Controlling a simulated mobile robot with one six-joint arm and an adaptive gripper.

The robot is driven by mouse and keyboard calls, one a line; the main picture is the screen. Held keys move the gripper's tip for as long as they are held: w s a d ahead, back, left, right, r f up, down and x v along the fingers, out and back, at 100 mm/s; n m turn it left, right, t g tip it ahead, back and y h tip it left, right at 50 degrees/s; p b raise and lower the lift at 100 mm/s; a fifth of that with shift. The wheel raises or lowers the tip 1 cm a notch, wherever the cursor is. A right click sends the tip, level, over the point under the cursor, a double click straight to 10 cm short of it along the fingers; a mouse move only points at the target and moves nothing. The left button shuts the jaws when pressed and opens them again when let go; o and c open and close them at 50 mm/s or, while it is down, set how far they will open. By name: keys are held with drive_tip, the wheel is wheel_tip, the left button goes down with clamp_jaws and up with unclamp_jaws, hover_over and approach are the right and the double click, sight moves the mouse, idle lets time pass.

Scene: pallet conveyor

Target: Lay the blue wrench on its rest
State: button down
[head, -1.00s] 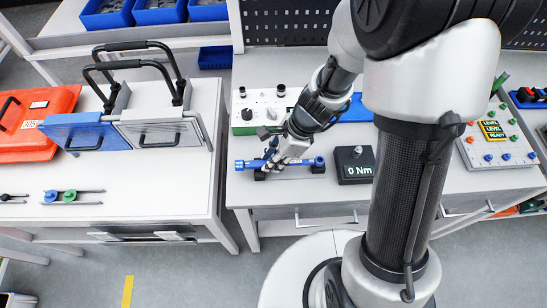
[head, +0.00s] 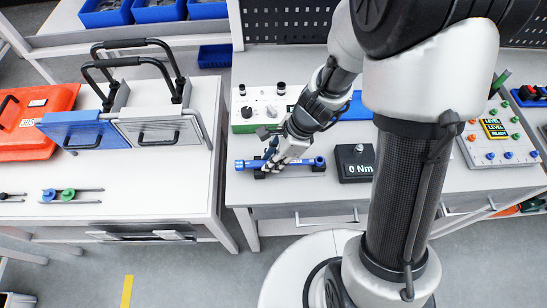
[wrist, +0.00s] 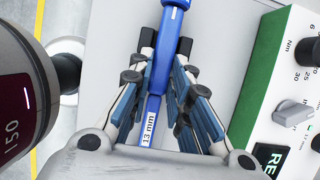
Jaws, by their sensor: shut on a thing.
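The blue wrench (head: 305,162) lies level, left to right, near the front of the middle bench. In the wrist view the wrench (wrist: 163,65) runs down between my fingers and carries a "13 mm" label. My gripper (head: 270,166) is shut on the wrench left of its middle; the gripper fingers (wrist: 163,82) flank it in the wrist view. The rest (head: 318,170), with dark supports on a pale base, is directly below the wrench. My gripper hides part of both. I cannot tell whether the wrench touches the supports.
A black "0 Nm" display box (head: 356,163) stands close right of the wrench. A green and white control box (head: 262,108) is behind it. A gap separates the benches.

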drive_tip(key=c, duration=1.4)
unclamp_jaws()
drive_tip(key=v, duration=1.2)
